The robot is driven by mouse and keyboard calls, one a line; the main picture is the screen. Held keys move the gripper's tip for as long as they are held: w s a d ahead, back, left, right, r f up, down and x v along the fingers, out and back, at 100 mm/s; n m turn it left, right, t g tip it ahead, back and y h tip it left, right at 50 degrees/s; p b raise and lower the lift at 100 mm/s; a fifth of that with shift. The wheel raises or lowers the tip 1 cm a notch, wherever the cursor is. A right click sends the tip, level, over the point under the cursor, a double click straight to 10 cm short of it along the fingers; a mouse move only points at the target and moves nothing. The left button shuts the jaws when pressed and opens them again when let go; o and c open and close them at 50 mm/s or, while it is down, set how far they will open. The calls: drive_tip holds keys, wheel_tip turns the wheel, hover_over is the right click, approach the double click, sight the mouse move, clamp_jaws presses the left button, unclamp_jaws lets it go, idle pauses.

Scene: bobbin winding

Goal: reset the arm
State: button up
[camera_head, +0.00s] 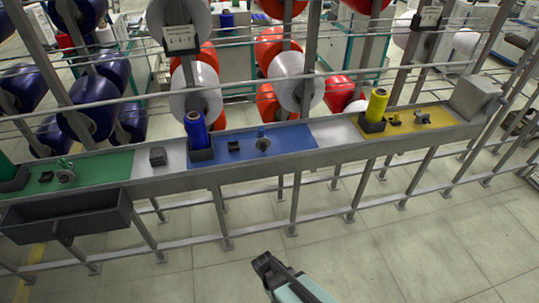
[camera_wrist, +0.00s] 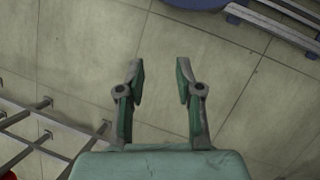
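My gripper (camera_wrist: 158,78) is open in the wrist view. Its two fingers stand apart with only floor tiles between them, and it holds nothing. In the head view my gripper (camera_head: 265,262) shows at the bottom middle, over the floor in front of the long grey bench (camera_head: 240,170). It is apart from the bench and touches nothing there.
The bench carries a green mat (camera_head: 105,163), a blue mat (camera_head: 292,138) with a blue bobbin (camera_head: 196,131), and a yellow mat (camera_head: 440,117) with a yellow bobbin (camera_head: 377,104). A dark tray (camera_head: 70,215) hangs at front left. Rails and legs run below; floor in front is clear.

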drive_tip(key=s+d+f+m+g+y+b, duration=0.3)
drive_tip(key=s+d+m, duration=0.3)
drive_tip(key=s+d, duration=0.6)
drive_tip(key=shift+d+f+m, duration=0.15)
drive_tip(key=shift+f+m, duration=0.15)
drive_tip(key=shift+f, duration=0.1)
drive_tip(key=shift+s, duration=0.1)
idle(0.7)
